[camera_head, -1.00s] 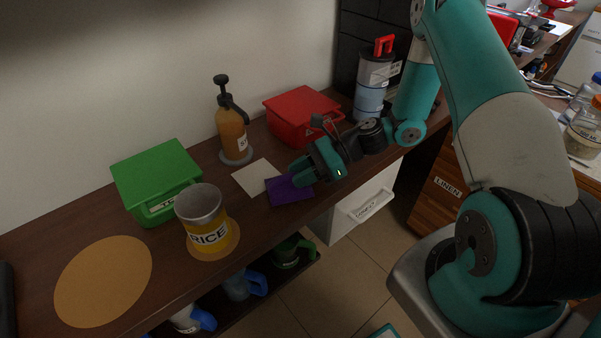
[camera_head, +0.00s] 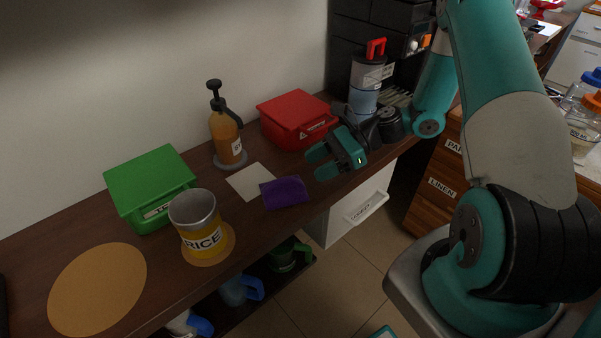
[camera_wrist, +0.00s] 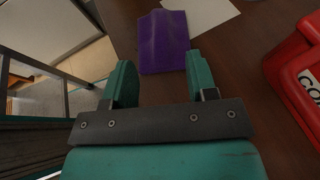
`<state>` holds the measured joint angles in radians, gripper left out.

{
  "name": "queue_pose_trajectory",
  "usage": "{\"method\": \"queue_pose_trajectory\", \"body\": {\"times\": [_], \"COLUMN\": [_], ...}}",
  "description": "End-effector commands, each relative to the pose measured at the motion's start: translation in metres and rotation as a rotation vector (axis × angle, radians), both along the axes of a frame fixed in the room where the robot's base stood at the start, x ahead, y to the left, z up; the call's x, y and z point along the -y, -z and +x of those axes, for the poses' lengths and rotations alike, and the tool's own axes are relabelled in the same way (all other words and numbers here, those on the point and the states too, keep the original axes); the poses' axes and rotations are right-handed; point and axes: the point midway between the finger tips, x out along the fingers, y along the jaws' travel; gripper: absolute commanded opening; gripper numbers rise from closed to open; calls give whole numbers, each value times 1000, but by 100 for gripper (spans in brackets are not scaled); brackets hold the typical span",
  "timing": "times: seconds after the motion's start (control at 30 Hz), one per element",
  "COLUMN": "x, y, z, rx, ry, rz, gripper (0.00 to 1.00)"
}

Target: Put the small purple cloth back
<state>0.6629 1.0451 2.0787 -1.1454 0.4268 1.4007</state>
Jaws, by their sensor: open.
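The small purple cloth (camera_head: 286,192) lies on the brown counter near its front edge, slightly rumpled, with its left corner by a pale square (camera_head: 251,181). It also shows in the wrist view (camera_wrist: 163,42), just beyond my fingertips. My gripper (camera_head: 318,164) is open and empty, to the right of the cloth and apart from it. In the wrist view my two fingers (camera_wrist: 160,75) stand wide apart with bare counter between them.
A red box (camera_head: 297,120) and an orange pump bottle (camera_head: 227,138) stand behind. A rice tin (camera_head: 195,225) and a green box (camera_head: 150,187) are to the left. An empty orange disc (camera_head: 97,288) lies at far left. A white drawer front (camera_head: 366,206) is below the counter.

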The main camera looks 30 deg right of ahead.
Motion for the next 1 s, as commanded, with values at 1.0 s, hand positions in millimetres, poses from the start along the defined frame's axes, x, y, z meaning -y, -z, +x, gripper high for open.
{"method": "queue_pose_trajectory", "body": {"times": [1.0], "x": [-142], "y": [-185], "z": [-128], "rx": [1156], "ry": [-1362], "rz": [-587], "gripper": [52]}}
